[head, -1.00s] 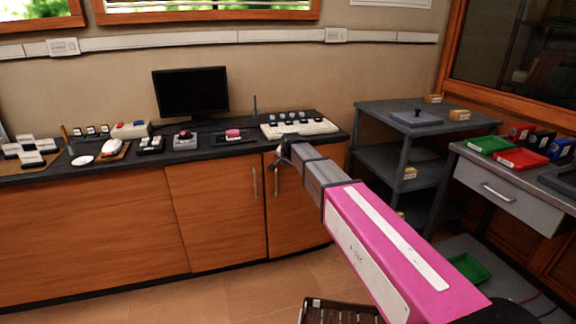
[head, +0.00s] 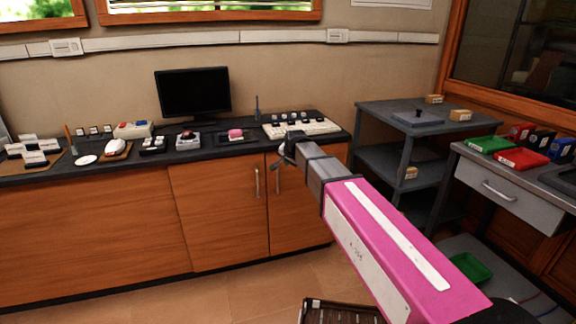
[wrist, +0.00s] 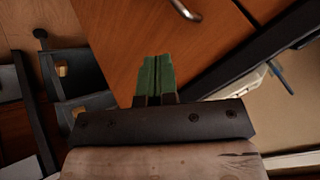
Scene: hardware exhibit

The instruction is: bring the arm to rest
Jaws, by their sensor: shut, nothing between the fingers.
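My arm reaches out from the lower right in the head view, with a pink and white link and a grey link. At its far end my gripper (head: 287,150) appears small and dark in front of the counter's front edge. In the wrist view my gripper (wrist: 157,78) shows two green fingers pressed together, with nothing between them. The fingers lie in front of an orange wooden cabinet door (wrist: 125,35), apart from any object as far as I can tell.
The dark counter (head: 205,150) holds a monitor (head: 193,92), a white keyboard-like panel (head: 300,128) and several small devices. A grey shelf cart (head: 385,125) and a desk with red and green trays (head: 520,158) stand to the right. A dark slatted item (head: 335,312) is low in front.

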